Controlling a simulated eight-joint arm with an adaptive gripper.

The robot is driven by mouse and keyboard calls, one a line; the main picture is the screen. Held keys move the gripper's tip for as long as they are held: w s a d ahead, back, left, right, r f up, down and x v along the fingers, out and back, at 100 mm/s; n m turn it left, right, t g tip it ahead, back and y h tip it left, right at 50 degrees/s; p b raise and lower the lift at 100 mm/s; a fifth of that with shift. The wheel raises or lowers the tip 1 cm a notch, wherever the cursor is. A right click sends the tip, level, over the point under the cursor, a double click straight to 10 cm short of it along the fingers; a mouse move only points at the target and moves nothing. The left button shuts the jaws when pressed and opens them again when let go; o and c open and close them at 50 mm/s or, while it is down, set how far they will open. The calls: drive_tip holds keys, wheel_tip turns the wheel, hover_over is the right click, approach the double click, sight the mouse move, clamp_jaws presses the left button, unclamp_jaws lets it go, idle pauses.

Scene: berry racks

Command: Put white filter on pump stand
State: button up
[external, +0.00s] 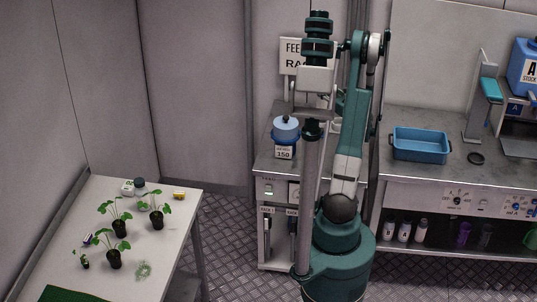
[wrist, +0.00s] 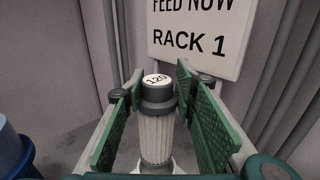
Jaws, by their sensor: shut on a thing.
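The white filter (wrist: 157,135) is a pleated white cylinder with a grey cap marked 120, upright in the wrist view. My gripper (wrist: 160,82) has its green pads on both sides of it and is shut on it. A pale base shows at the filter's lower end; I cannot tell whether the filter rests on it. In the external view my arm reaches over the left bench and hides the filter and fingertips. I cannot clearly make out the pump stand.
A blue-topped container labelled 150 (external: 286,129) stands on the left bench. A blue tray (external: 420,146) is on the right bench. Potted plants stand on a separate table (external: 182,223).

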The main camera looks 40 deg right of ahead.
sight(326, 104)
drive_tip(key=shift+f, duration=0.15)
drive_tip(key=shift+f+b, duration=1.75)
drive_tip(key=shift+f, duration=1.7)
drive_tip(key=o, duration=1.3)
drive_tip(key=shift+s, duration=0.2)
drive_tip(key=s, duration=1.1)
drive_tip(key=shift+s, duration=0.3)
